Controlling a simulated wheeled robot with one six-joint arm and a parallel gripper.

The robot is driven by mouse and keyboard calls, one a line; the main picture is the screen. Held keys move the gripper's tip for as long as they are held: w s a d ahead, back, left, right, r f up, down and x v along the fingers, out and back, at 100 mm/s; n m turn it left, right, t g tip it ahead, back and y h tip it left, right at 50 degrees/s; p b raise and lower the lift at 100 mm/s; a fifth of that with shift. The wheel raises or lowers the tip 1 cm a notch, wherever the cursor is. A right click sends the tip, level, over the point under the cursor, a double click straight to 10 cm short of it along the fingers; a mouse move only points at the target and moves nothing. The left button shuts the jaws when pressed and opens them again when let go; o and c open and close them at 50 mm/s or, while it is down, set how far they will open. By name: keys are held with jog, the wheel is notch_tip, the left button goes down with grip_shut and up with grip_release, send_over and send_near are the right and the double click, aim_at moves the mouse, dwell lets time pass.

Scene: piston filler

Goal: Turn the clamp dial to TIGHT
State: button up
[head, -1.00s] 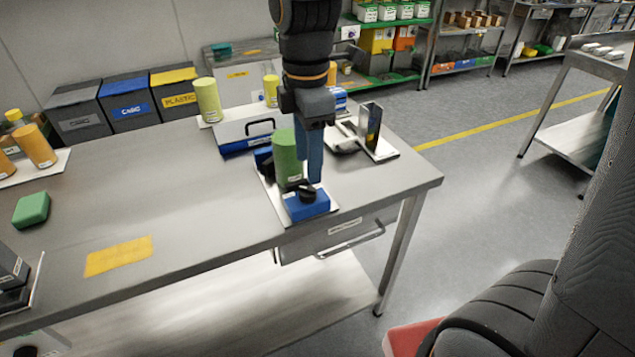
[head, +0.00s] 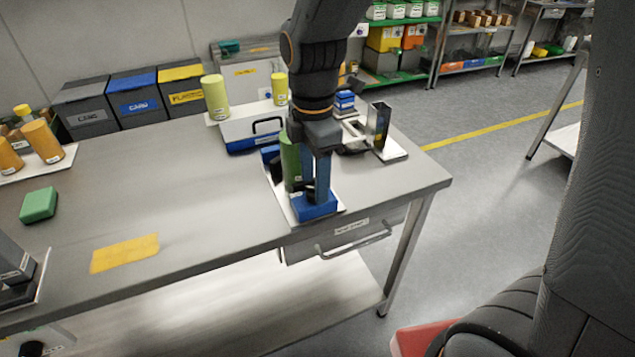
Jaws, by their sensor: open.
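The blue box (head: 317,210) sits at the front end of a white board near the table's right front edge. The black clamp dial on its top is almost wholly hidden behind my gripper's fingers. My gripper (head: 314,196) points straight down with its fingertips at the top of the blue box, where the dial is. The jaws are open. I cannot tell whether the fingers touch the dial, and no dial marking is legible. A green cylinder (head: 291,165) stands upright on the same board, just behind and left of my gripper, partly covered by it.
A blue and grey case (head: 253,136) with a black handle lies behind the board. A dark upright block (head: 378,128) stands to the right on another white plate. A green block (head: 39,205) and a yellow patch (head: 125,253) lie left. The table's middle is clear.

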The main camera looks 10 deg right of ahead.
jog(key=shift+f, duration=0.9)
